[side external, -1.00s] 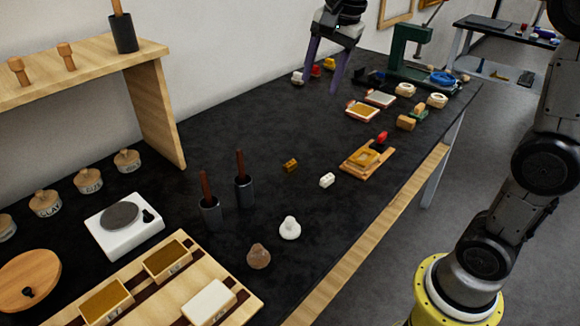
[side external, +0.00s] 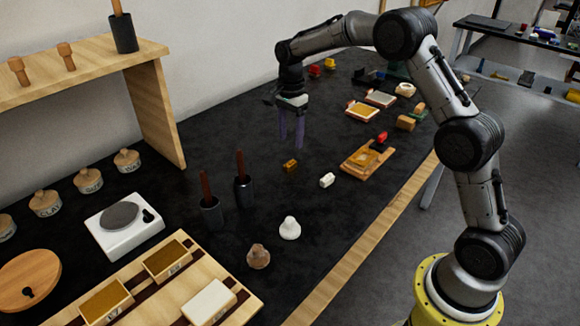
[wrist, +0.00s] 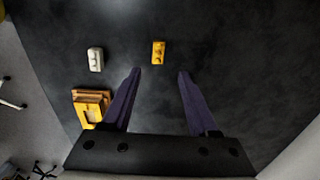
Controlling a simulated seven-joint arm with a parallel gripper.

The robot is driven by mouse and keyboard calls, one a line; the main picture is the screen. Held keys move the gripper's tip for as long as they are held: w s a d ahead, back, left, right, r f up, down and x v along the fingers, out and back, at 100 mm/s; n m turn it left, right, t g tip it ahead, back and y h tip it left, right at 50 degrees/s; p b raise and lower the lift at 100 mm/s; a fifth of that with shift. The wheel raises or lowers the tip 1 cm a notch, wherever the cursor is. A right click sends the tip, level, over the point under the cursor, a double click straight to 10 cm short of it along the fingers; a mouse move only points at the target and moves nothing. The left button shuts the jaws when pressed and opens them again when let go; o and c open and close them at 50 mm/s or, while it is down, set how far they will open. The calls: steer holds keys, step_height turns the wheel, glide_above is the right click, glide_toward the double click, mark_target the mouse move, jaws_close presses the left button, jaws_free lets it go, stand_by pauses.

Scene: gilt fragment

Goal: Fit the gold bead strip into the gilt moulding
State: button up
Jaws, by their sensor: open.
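The gold bead strip (side external: 289,166) is a small golden block lying on the dark bench top. It also shows in the wrist view (wrist: 158,52), beyond my fingertips and between their lines. The gilt moulding (side external: 362,158) sits on a wooden board to the right of the strip. In the wrist view the moulding (wrist: 92,112) is at the lower left, beside my left finger. My gripper (side external: 292,145) has purple fingers, open and empty, pointing down above the bench near the strip. It is apart from the strip. In the wrist view the gripper (wrist: 158,75) shows a wide gap.
A white bead block (side external: 327,180) lies between the strip and the moulding. A red piece (side external: 382,137) is at the moulding's board. Dark cups with handles (side external: 243,192) stand left of the strip. A white knob (side external: 289,228) and brown knob (side external: 258,256) stand nearer.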

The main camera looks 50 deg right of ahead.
mark_target(291, 162)
steer(key=shift+s+a+f, duration=0.1)
steer(key=shift+f, duration=1.85)
steer(key=shift+s+f, duration=0.1)
steer(key=shift+f, duration=1.85)
jaws_close()
